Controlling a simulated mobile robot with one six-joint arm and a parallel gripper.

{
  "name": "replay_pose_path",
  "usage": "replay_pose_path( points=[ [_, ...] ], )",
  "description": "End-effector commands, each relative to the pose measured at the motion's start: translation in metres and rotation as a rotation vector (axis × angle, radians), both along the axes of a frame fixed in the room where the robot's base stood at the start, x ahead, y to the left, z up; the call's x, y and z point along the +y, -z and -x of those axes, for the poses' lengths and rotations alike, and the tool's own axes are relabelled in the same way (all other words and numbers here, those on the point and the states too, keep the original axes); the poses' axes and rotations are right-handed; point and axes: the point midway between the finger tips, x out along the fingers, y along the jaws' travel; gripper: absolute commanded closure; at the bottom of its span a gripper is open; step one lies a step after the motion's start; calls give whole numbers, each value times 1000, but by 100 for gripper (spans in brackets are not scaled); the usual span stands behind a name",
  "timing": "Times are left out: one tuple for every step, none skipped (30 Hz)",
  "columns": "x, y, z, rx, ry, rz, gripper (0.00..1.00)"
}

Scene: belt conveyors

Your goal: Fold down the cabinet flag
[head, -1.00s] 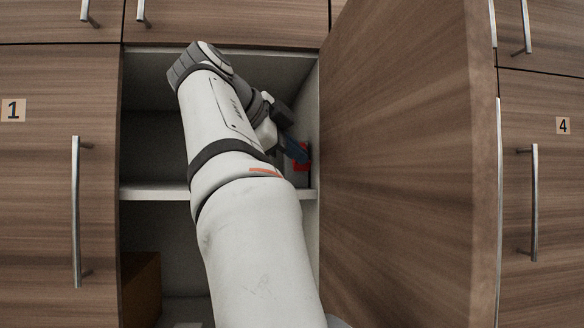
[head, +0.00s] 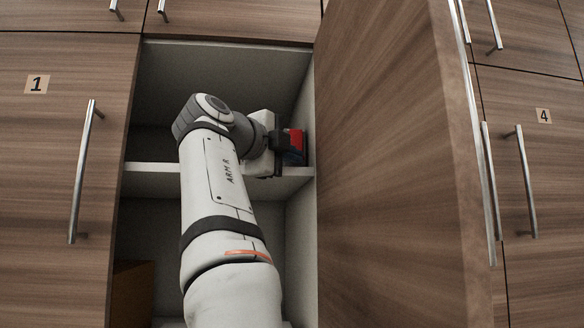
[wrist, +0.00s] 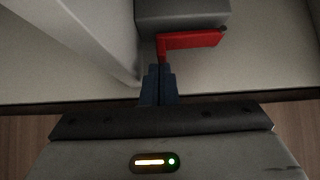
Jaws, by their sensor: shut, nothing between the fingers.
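The red flag (wrist: 192,40) is on a grey block (wrist: 182,14) inside the open cabinet. In the wrist view it has a short leg at its left and a longer bar running right along the block's near face. In the head view the red flag (head: 297,140) shows by the cabinet's right inner wall, partly hidden by my gripper. My gripper (wrist: 160,72) is shut and empty. Its blue fingertips are right at the near end of the flag's short leg; I cannot tell if they touch. In the head view my gripper (head: 290,157) is just above the middle shelf.
The cabinet door (head: 390,160) stands open on the right. The shelf (head: 150,167) crosses the cabinet under my gripper. A brown box (head: 133,290) sits in the lower compartment. Closed doors marked 1 (head: 36,84) and 4 (head: 543,116) flank the opening. The upper left compartment is empty.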

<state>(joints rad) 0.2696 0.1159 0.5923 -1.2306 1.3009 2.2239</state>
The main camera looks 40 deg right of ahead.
Motion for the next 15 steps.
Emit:
replay_pose_path(
  points=[
    [-1,4,-1,-9,0,7,100],
    [-1,4,-2,-15,0,10,100],
    [-1,3,-2,-21,0,15,100],
    [-2,3,-2,-24,0,17,100],
    [-2,3,-2,-27,0,19,100],
    [-2,3,-2,-30,0,21,100],
    [-2,2,-2,-31,0,22,100],
    [-2,2,-3,-32,0,23,100],
    [-2,2,-3,-33,0,24,100],
    [-2,2,-2,-33,0,24,100],
    [-2,2,-2,-33,0,24,100],
    [-2,2,-2,-33,1,24,100],
    [-2,2,-2,-33,1,24,100],
    [-2,2,-3,-33,1,24,100],
    [-2,2,-3,-32,1,24,100]
  ],
)
